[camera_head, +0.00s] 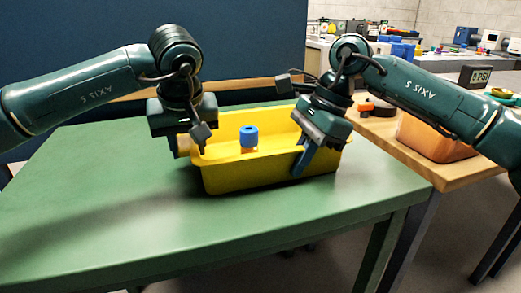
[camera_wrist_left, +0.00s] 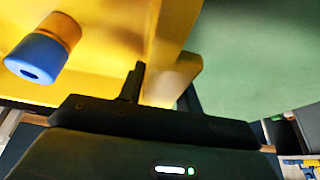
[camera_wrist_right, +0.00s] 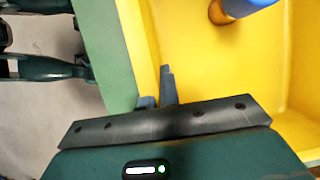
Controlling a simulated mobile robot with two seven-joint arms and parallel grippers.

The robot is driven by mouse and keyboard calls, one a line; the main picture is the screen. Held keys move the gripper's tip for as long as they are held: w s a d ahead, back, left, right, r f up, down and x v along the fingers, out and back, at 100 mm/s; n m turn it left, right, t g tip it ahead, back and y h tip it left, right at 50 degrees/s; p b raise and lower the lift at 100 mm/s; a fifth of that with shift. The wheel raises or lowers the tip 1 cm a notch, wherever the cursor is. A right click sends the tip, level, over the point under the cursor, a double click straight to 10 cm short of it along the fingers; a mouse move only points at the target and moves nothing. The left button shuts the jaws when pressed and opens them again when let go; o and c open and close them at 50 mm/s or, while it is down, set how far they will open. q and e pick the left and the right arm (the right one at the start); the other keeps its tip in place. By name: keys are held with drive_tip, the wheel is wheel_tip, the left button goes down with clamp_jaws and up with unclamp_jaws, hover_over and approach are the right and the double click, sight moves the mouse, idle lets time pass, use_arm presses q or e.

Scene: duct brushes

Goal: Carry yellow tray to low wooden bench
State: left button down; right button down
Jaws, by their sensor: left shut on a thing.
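The yellow tray (camera_head: 270,178) is over the green table, near its far edge; I cannot tell if its base touches the top. A blue-capped tan peg (camera_head: 249,138) stands inside it and also shows in the left wrist view (camera_wrist_left: 38,58). My left gripper (camera_wrist_left: 162,88) is shut on a tan grip at the tray's left end. My right gripper (camera_wrist_right: 158,94) has its fingers close together at the tray's near wall, towards the right. Whether they clamp the wall is unclear. A wood-topped surface (camera_head: 462,172) stands to the right; I cannot tell whether it is the low bench.
The green table (camera_head: 110,215) is clear at left and front. A brown bin (camera_head: 436,140), an orange-and-black item (camera_head: 377,107) and a display reading 0 PSI (camera_head: 474,76) are on the wooden top. A wooden edge (camera_head: 245,85) runs behind the green table, before a dark blue panel (camera_head: 240,40).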

drive_tip(key=shift+r, duration=0.1)
